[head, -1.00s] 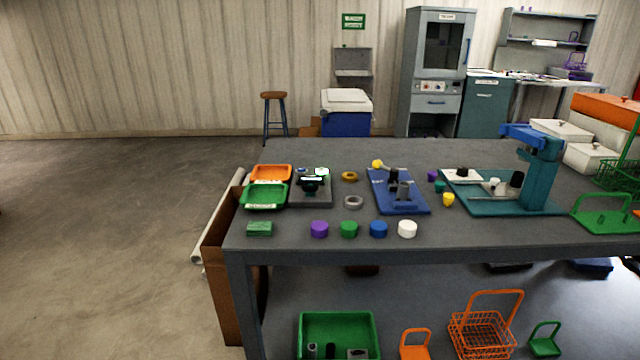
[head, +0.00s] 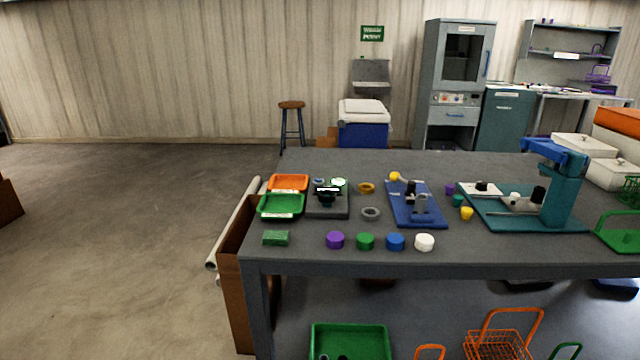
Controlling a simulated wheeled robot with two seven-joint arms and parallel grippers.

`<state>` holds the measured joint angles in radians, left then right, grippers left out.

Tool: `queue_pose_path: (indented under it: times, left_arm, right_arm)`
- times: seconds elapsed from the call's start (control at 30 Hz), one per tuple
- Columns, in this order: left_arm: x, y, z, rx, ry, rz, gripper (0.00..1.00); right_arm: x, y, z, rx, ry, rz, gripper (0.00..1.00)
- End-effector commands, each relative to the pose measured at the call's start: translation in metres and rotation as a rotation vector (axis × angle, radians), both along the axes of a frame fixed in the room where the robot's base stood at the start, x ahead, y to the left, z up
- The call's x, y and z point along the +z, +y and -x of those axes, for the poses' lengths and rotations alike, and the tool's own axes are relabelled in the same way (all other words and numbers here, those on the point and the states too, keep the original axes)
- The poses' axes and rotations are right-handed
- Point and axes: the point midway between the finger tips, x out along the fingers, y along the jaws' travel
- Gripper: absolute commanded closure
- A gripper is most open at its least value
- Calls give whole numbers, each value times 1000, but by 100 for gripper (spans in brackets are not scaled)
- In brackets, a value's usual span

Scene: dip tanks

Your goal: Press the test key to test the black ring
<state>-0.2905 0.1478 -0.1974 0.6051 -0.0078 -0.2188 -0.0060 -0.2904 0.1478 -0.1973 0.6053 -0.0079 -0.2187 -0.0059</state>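A dark grey test device (head: 315,212) stands near the left end of the grey workbench. A black ring-like piece (head: 327,202) appears to sit on it, with a small bright display strip just above. At the back of the device are a small bluish round part (head: 319,181) and a white-and-green round part (head: 339,182). They are too small to tell which is the test key. Neither of my grippers is in view.
The workbench (head: 450,252) has an orange tray (head: 289,177) and a green tray (head: 262,207) left of the device.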

Motion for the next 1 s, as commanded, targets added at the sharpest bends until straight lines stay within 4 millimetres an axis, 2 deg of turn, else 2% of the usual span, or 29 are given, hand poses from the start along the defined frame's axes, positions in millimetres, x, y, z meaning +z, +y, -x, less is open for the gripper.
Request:
queue_pose_path:
  times: [0.37,0.43,0.67,1.0]
  left_arm:
    - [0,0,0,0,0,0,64]
    - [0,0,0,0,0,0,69]
    - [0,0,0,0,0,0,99]
    - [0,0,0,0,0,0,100]
  right_arm:
    - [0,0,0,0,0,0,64]
    - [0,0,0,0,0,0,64]
    - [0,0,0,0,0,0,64]
    - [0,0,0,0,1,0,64]
